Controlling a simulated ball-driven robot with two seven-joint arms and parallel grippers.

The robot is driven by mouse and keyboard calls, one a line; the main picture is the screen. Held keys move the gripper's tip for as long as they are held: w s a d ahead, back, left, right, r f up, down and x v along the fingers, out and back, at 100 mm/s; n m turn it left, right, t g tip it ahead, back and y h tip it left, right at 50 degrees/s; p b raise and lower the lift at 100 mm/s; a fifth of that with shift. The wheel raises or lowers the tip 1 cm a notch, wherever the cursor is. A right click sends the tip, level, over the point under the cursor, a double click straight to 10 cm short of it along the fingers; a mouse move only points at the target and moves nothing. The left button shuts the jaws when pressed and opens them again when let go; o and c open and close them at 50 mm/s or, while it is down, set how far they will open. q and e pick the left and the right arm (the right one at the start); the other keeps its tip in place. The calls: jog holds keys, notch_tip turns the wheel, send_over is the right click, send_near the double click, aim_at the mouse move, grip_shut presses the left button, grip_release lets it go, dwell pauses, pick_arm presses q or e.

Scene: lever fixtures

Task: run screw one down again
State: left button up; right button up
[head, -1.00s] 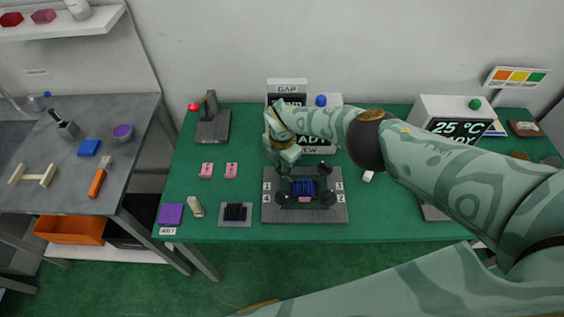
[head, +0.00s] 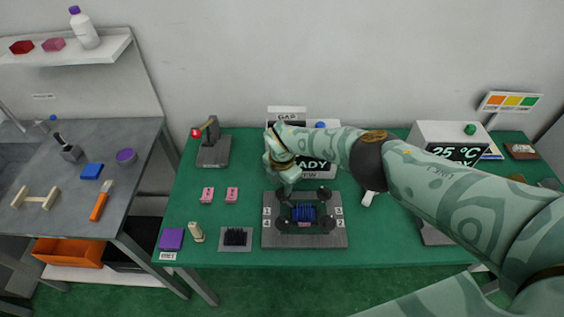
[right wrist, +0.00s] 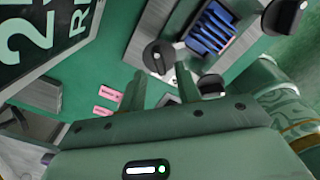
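The fixture plate (head: 255,238) lies on the green table with dark blue fins (head: 303,213) in its middle and a black knob-topped screw near each corner. Screw one (head: 283,197) is at the back left, beside the number 1, partly hidden by my right gripper (head: 286,186). In the right wrist view a black knob (right wrist: 158,57), apparently screw one, lies just beyond and between the spread fingertips of my right gripper (right wrist: 160,72). The fingers look open and empty; whether they touch the knob I cannot tell. My left gripper is not in view.
Behind the fixture stands a display (head: 314,166) reading READY, partly hidden by my right arm. Other knobs (head: 324,193) stand close by. A lever fixture (head: 213,150) stands back left.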

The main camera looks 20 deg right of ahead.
aim_at(282, 190)
notch_tip(282, 190, up, 14)
jog(key=p, duration=0.5)
jog(key=shift+r, duration=0.15)
